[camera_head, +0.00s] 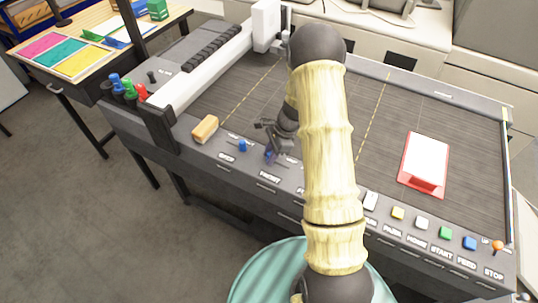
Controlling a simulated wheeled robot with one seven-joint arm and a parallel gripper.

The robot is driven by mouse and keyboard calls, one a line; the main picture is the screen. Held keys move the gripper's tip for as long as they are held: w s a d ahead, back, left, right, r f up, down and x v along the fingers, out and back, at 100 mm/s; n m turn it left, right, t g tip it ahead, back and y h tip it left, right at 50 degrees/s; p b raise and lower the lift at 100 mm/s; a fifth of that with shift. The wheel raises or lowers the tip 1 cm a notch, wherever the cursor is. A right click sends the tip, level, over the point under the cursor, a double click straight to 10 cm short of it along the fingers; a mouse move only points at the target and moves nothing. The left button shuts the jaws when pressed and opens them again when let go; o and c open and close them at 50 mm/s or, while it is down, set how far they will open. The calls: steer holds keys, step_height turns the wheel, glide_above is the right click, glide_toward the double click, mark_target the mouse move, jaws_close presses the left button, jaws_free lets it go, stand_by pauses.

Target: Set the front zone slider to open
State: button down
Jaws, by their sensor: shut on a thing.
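The front zone slider has a small blue knob (268,156) on the dark front panel of the machine, above a label that seems to read FRONT. My gripper (272,150) is shut on this knob, with its fingers partly hiding it. A second blue slider knob (242,146) stands free just to the left, above its own label. My arm hides the panel to the right of the gripper. The slider's exact position along its slot is too small to tell.
A row of coloured buttons (421,222) and an orange-topped stop control (497,246) are at the right. A red-framed white pad (426,160) lies on the dark bed (400,115).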

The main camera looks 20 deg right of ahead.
steer(key=shift+w+a+r, duration=0.1)
steer(key=shift+w+a, duration=0.05)
steer(key=shift+w, duration=0.05)
steer(key=c, duration=1.1)
jaws_free()
steer(key=shift+a, duration=0.1)
steer(key=shift+c, duration=0.2)
steer(key=b+v, duration=0.2)
steer(key=v, duration=1.5)
steer(key=shift+d+b, duration=0.2)
steer(key=shift+b, duration=0.2)
